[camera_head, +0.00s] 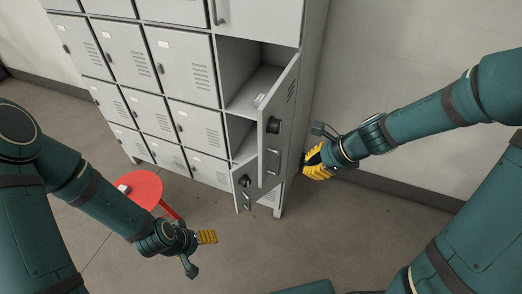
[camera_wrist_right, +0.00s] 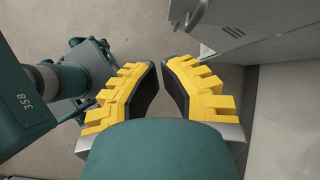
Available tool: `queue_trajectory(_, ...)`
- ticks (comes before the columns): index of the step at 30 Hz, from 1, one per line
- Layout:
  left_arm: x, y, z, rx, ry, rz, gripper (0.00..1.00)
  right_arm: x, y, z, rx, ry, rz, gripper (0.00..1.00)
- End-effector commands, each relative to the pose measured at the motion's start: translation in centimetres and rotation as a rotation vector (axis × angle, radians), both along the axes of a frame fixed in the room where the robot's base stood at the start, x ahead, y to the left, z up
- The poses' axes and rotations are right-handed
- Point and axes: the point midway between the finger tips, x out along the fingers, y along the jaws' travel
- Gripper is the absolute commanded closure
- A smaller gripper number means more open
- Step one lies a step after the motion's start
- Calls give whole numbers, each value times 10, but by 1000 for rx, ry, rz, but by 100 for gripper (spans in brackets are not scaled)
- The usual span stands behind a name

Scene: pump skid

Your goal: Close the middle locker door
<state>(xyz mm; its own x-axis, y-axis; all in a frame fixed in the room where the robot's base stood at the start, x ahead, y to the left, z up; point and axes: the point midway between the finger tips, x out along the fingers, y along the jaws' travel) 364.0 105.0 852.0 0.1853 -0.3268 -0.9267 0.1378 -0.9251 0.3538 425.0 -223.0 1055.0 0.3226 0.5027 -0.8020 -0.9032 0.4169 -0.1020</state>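A grey locker cabinet (camera_head: 310,70) stands at the back. In its right column a middle door (camera_head: 280,120) is swung open, showing an empty shelf compartment (camera_head: 255,85). A lower door (camera_head: 244,188) also stands partly open beneath it. My right gripper (camera_head: 314,163) is just right of the middle door, near its lower part; I cannot tell if it touches. In the right wrist view, the yellow fingers (camera_wrist_right: 162,68) have a narrow empty gap between their tips, and a grey vented panel (camera_wrist_right: 265,35) is at upper right. My left gripper (camera_head: 207,237) hangs low over the floor, seen side-on.
A red round stool or table (camera_head: 139,189) stands left of centre near the lockers, with a small white item on it. Other locker doors (camera_head: 130,62) are shut. A wall (camera_head: 400,45) closes the right side.

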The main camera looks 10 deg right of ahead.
Motion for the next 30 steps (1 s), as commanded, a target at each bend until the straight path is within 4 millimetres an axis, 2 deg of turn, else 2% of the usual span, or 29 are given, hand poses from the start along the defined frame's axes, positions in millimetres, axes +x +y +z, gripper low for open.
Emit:
queue_trajectory(1, 0, 0, 4, 0, -1, 0, 24, 3, -4, 21, 57, -2, -69, 100)
queue_trajectory(3, 1, 0, 5, 0, -2, 2, 24, 5, -7, 38, 123, 4, -135, 100)
queue_trajectory(6, 1, 0, 5, -1, -2, 2, 24, 7, -8, 50, 174, 9, -181, 100)
queue_trajectory(8, 1, 0, 4, 0, -2, 2, 24, 9, -7, 51, 186, 10, -192, 100)
queue_trajectory(13, 1, 0, -5, 1, -1, 0, 24, 16, 5, 35, 187, 13, -190, 100)
queue_trajectory(26, -3, -2, -40, 3, 10, -6, 24, 50, 52, -25, 184, 13, -187, 100)
queue_trajectory(30, -3, -2, -36, 3, 9, -6, 24, 62, 69, -19, 184, 10, -185, 100)
